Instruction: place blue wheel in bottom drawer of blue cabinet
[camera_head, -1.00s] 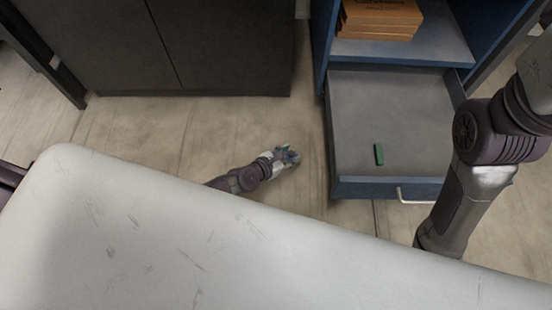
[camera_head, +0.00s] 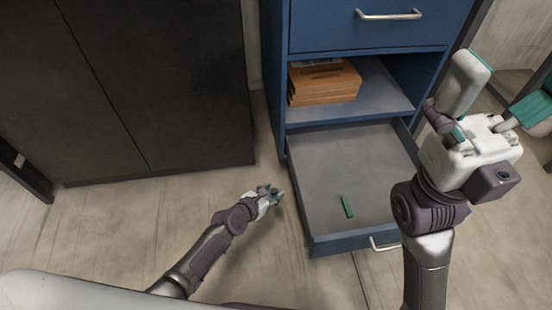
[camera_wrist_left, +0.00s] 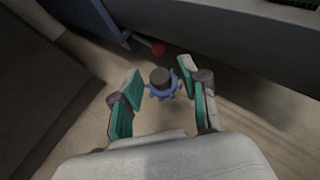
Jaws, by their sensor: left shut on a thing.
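The blue wheel (camera_wrist_left: 176,88), toothed with a dark hub, is between the fingertips of my left gripper (camera_wrist_left: 160,85) in the left wrist view. My left gripper (camera_head: 270,193) is shut on it, above the floor just left of the open drawer in the head view. The wheel is small there and partly hidden by the fingers. The blue cabinet (camera_head: 300,28) stands at upper right. My right gripper (camera_head: 497,103) is open and empty, right of the drawer.
Orange-brown boxes (camera_head: 325,84) lie on the cabinet shelf (camera_head: 375,92) above the drawer. A closed upper drawer (camera_head: 390,16) has a metal handle. A dark cabinet (camera_head: 160,90) stands at left. The floor (camera_head: 110,230) before it is clear. A small red object (camera_wrist_left: 158,49) shows in the wrist view.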

